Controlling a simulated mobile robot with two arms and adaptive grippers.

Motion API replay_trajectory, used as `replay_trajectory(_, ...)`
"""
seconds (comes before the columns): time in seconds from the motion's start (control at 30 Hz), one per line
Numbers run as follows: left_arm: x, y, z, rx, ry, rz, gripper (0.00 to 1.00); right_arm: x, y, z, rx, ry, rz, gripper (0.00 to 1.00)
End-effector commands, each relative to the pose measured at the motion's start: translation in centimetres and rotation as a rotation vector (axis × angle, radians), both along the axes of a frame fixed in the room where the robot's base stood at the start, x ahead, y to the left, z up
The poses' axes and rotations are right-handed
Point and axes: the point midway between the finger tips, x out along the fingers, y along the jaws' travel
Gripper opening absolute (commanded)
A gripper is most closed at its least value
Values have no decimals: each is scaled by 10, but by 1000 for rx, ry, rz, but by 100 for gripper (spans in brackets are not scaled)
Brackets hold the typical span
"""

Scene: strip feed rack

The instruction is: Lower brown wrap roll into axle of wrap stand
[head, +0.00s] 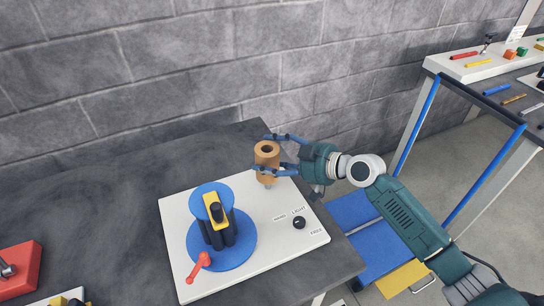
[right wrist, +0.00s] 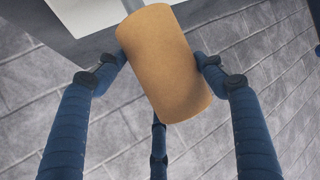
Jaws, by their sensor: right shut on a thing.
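The brown wrap roll (head: 266,160) is upright in the head view, with its dark hollow core facing up. My right gripper (head: 278,153) is shut around its side. The roll fills the middle of the right wrist view (right wrist: 165,65), between blue fingers. A short grey post (head: 268,187), seemingly the axle, shows just below the roll at the back right of the white board (head: 180,240). A grey piece also meets the roll's far end in the right wrist view (right wrist: 131,4). I cannot tell whether the roll is around the post or only above it. My left gripper is not in view.
A blue spool unit (head: 221,252) with a yellow and black top and a red crank (head: 198,268) stands on the board. A black knob (head: 299,222) sits at right. A red block (head: 18,270) lies at far left. The grey wall is close behind.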

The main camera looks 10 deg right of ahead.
Motion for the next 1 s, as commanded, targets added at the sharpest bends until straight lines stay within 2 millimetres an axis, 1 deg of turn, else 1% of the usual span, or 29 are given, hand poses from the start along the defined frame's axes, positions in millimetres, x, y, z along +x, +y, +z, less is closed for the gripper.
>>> replay_trajectory(1.0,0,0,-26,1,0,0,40,0,0,-26,1,-1,0,31)
